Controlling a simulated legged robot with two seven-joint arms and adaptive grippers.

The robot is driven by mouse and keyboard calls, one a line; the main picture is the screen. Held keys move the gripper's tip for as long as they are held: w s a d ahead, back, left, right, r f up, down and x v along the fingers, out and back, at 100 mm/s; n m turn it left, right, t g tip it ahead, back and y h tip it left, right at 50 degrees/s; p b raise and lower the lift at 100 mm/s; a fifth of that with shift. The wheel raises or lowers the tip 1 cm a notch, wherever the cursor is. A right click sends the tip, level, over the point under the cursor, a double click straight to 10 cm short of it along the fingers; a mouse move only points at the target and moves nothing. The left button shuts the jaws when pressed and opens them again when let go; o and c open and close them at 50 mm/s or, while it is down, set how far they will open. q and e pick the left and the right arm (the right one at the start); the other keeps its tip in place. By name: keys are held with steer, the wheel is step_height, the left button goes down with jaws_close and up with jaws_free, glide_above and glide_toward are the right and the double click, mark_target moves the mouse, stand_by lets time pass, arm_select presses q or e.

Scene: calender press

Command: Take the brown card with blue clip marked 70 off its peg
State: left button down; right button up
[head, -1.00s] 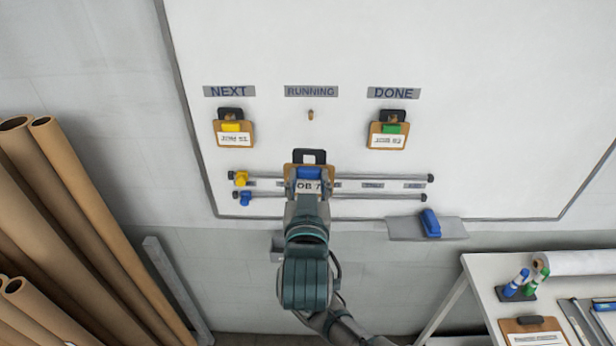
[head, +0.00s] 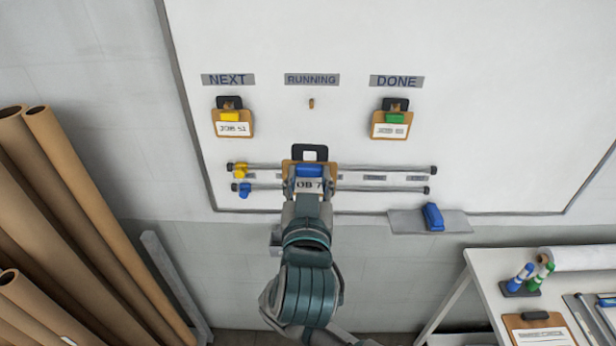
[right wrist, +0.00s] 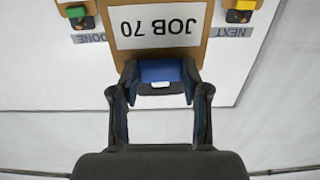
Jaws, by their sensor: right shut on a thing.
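The brown card marked JOB 70 (head: 330,184) is off the peg, in front of the board below the RUNNING label. Its blue clip (head: 309,171) faces me. My right gripper (head: 309,188) is shut on the card at its clip and partly covers the print. In the right wrist view the card (right wrist: 185,46) appears upside down, and the fingers (right wrist: 160,75) close on both sides of the blue clip (right wrist: 160,72). The peg under RUNNING (head: 311,103) is bare. My left gripper is out of view.
Cards with a yellow clip (head: 233,123) and a green clip (head: 390,125) hang under NEXT and DONE. Two rails (head: 400,170) cross the lower board behind my gripper. An eraser (head: 433,216) sits on a ledge. Cardboard tubes (head: 75,190) stand left; a table (head: 483,265) stands right.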

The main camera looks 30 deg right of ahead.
mark_target(308, 175)
steer(key=shift+b+v, duration=0.45)
steer(key=shift+v, duration=0.45)
steer(key=shift+b+v, duration=0.45)
steer(key=shift+v, duration=1.05)
steer(key=shift+w, duration=0.1)
